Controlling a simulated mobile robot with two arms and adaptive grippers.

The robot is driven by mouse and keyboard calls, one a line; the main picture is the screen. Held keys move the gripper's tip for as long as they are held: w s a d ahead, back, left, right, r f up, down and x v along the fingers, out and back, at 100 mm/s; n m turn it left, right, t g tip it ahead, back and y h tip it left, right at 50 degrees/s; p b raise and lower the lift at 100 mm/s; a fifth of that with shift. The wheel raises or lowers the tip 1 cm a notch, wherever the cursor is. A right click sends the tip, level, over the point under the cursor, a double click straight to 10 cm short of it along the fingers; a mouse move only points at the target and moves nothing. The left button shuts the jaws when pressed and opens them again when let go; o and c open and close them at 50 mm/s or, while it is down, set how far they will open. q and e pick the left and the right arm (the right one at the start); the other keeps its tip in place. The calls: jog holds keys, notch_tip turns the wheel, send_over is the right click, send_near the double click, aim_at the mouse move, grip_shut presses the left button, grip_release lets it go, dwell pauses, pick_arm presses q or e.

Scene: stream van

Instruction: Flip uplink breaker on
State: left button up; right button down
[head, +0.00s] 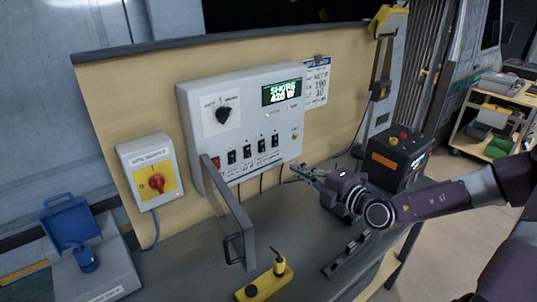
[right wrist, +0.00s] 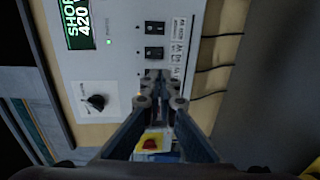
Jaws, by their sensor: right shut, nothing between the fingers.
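The light grey control box (head: 200,105) stands against the wooden backboard with a lit green display (head: 283,92) and a black rotary knob (head: 223,115). A row of several black breaker switches (head: 247,152) runs along its lower front. Their labels are too small to read, so I cannot tell which is the uplink breaker. My right gripper (head: 296,172) is shut and empty near the box's lower right. In the right wrist view, its fingertips (right wrist: 160,86) overlap the breaker row and hide part of it; two breakers (right wrist: 154,40) show above them. My left gripper is not in view.
A black case (head: 396,160) stands right, a yellow device (head: 265,283) in front, and a blue-lidded box (head: 95,268) at left.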

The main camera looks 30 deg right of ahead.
jog(key=w+b, duration=0.1)
jog(key=w, duration=0.1)
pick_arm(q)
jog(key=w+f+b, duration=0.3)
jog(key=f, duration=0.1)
pick_arm(e)
jog(key=p, duration=0.5)
send_near(263, 151)
jog(key=shift+w, duration=1.85)
jog(key=shift+w+a, duration=0.2)
jog(key=shift+w, duration=0.65)
jog(key=shift+w+f+p, duration=0.25)
jog(key=shift+w+p, duration=0.3)
jog(key=shift+w, duration=0.2)
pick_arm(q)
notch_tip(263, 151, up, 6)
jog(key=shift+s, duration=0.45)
pick_arm(e)
jog(key=shift+w+f, duration=0.1)
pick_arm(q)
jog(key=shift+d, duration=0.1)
